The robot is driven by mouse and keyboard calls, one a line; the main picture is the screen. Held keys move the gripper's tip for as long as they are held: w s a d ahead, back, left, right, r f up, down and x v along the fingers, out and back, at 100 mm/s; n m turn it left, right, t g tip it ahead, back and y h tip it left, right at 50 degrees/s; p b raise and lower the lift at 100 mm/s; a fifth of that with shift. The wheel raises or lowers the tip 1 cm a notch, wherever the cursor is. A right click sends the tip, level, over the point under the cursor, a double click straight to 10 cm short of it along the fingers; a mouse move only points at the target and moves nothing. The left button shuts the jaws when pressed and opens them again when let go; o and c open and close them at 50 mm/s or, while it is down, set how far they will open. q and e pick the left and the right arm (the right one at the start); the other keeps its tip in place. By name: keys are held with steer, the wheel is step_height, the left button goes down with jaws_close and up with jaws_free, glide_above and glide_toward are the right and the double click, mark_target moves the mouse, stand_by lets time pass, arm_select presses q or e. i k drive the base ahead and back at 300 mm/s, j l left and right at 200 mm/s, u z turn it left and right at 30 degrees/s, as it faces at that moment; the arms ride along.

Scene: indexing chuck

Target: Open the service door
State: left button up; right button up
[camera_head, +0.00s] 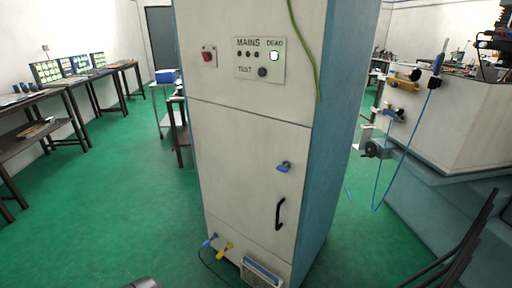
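The tall cabinet stands in the middle of the head view, with a pale front and a blue side (339,110). The service door (235,170) is its large lower front panel and lies flush, seemingly closed. A black bar handle (279,213) is at the door's lower right. A blue latch or lock (284,167) sits above the handle. The panel above reads MAINS, DEAD and TEST, with a lit white indicator (274,56) under DEAD and a dark knob (262,72) by TEST. A red switch (208,57) is to its left. Neither gripper is identifiable in view.
Blue (210,240) and yellow (224,250) plugs and a vent box (262,273) are at the cabinet's foot. A green cable (304,48) hangs across its upper right. A pale machine (450,125) stands right. Dark bars (460,252) rise at lower right.

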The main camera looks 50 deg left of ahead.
mark_target(238, 153)
steer(key=u, duration=1.7)
